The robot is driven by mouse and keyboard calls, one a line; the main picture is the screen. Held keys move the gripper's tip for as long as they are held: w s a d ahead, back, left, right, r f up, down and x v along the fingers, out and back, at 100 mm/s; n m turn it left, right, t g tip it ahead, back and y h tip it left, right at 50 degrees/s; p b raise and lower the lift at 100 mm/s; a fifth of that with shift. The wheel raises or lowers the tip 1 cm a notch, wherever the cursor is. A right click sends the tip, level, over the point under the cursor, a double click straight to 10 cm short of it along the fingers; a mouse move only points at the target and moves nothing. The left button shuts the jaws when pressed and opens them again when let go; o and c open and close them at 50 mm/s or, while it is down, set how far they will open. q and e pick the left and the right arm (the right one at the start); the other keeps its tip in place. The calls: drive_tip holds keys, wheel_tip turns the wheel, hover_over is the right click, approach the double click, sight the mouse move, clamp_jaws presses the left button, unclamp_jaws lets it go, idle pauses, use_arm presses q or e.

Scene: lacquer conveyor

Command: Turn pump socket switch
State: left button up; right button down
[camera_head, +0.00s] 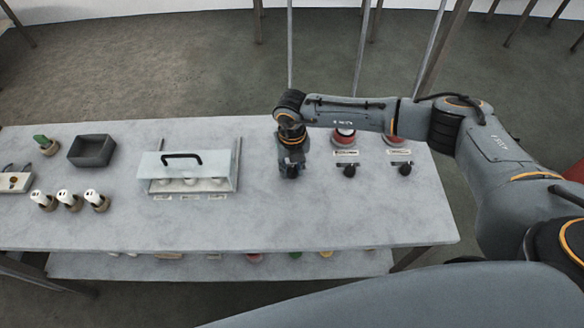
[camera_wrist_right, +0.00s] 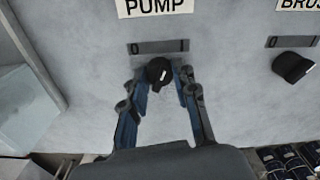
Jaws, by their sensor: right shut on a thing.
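The pump switch is a black round knob (camera_wrist_right: 157,70) with a white mark, below the PUMP label (camera_wrist_right: 155,7) in the right wrist view. The white mark is slanted toward the upper right. My right gripper (camera_head: 291,168) is at the left end of the row of switches in the head view and hides most of this knob there. In the right wrist view its two fingers stand on either side of the knob, shut on it. My left gripper is in neither view.
Two more black knobs (camera_head: 348,171) (camera_head: 404,169) stand to the right with labels and red items behind them. A glass-fronted box with a black handle (camera_head: 182,157) stands left of my gripper. A dark tray (camera_head: 92,150) and several white-topped items (camera_head: 66,197) are further left. The table front (camera_head: 250,225) is clear.

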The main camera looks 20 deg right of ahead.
sight(292, 168)
drive_tip(key=n+b, duration=0.7)
drive_tip(key=shift+f+n+b, duration=0.25)
drive_tip(key=shift+n+b, duration=0.15)
drive_tip(key=shift+r+n+b, duration=0.2)
drive_tip(key=shift+n+b, duration=1.25)
drive_tip(key=shift+n, duration=0.05)
drive_tip(key=c, duration=1)
unclamp_jaws()
drive_tip(key=shift+c, duration=0.2)
drive_tip(key=shift+r, duration=0.1)
drive_tip(key=shift+r, duration=0.2)
wheel_tip(292, 168, up, 12)
drive_tip(key=shift+f, duration=0.25)
